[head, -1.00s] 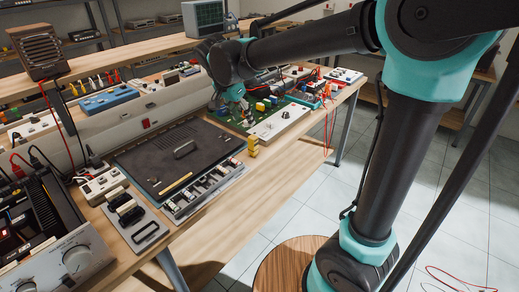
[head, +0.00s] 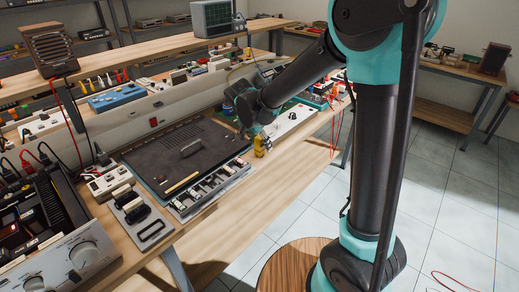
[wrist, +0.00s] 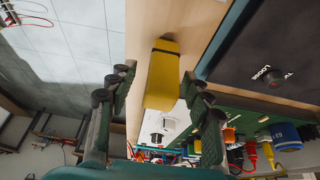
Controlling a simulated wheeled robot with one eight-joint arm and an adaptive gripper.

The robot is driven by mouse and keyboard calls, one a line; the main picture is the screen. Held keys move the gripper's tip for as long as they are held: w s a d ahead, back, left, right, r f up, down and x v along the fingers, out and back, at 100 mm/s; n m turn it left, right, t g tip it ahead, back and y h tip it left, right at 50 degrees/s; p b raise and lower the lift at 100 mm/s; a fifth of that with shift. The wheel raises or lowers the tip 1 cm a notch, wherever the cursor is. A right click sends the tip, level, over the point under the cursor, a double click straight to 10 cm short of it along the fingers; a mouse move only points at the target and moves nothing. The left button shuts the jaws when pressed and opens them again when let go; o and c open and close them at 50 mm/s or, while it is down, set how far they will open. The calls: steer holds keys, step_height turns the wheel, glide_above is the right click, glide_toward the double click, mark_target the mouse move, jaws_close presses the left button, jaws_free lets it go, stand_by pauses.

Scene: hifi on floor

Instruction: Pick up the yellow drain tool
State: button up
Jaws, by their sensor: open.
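The yellow drain tool (wrist: 163,75) is a yellow block with a dark band near one end. In the wrist view it lies between the two spread fingers of my gripper (wrist: 158,92), with a visible gap on the left side and little or none on the right. In the head view the tool (head: 260,144) is a small yellow shape near the bench's front edge. My gripper (head: 262,136) is right over it there and partly hides it. My gripper is open. Whether a finger touches the tool cannot be told.
A black panel (head: 170,158) and a strip of small parts (head: 212,188) lie left of the tool. A white board (head: 292,118) and a green circuit board (wrist: 245,112) are close on the other side. The wooden bench (wrist: 205,25) is bare along its front edge.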

steer(key=shift+x, duration=1.05)
jaws_close()
steer(key=shift+r, duration=0.1)
